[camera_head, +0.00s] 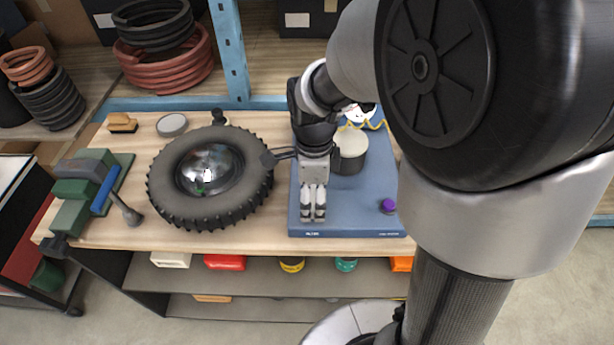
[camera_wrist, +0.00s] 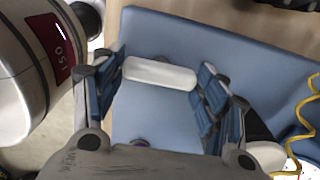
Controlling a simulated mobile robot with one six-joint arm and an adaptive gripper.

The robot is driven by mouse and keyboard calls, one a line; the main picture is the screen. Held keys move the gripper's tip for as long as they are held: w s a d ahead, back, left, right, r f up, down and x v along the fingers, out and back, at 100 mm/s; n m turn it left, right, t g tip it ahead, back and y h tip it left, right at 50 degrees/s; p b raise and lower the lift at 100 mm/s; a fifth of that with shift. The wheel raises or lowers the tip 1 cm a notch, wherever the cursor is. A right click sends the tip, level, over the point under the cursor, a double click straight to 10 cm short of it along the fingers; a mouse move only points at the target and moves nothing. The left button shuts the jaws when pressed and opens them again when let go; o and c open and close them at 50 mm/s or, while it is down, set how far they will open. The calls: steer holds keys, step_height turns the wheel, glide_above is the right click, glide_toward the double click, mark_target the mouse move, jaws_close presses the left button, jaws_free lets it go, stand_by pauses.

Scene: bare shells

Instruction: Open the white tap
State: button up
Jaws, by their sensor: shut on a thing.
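The white tap shows in the wrist view as a short, rounded white bar (camera_wrist: 160,73) above a blue surface. My gripper (camera_wrist: 163,82) has its blue-padded fingers at the two ends of this bar and is shut on it. In the head view my gripper (camera_head: 313,212) points down over the blue unit (camera_head: 345,222) on the bench, near its left front. There the gripper hides the tap, and I cannot tell how far the tap is turned.
A dark cylinder with a pale top (camera_head: 352,143) stands close behind my gripper. A purple knob (camera_head: 388,206) sits to the right. A large tyre (camera_head: 165,185) lies left, and a green vise (camera_head: 90,190) stands farther left. A yellow coiled cable (camera_wrist: 305,112) runs nearby.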

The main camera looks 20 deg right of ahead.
steer(key=shift+c, duration=1.3)
steer(key=shift+n, duration=0.3)
steer(key=n+p, duration=0.2)
steer(key=n, duration=0.1)
steer(key=shift+r, duration=0.1)
steer(key=n+p, duration=0.1)
steer(key=n, duration=0.4)
steer(key=n+p, duration=0.1)
steer(key=n, duration=0.3)
steer(key=shift+n+p, duration=0.3)
steer(key=shift+p, duration=0.1)
steer(key=n+p, duration=0.1)
steer(key=n, duration=0.3)
steer(key=shift+n, duration=0.3)
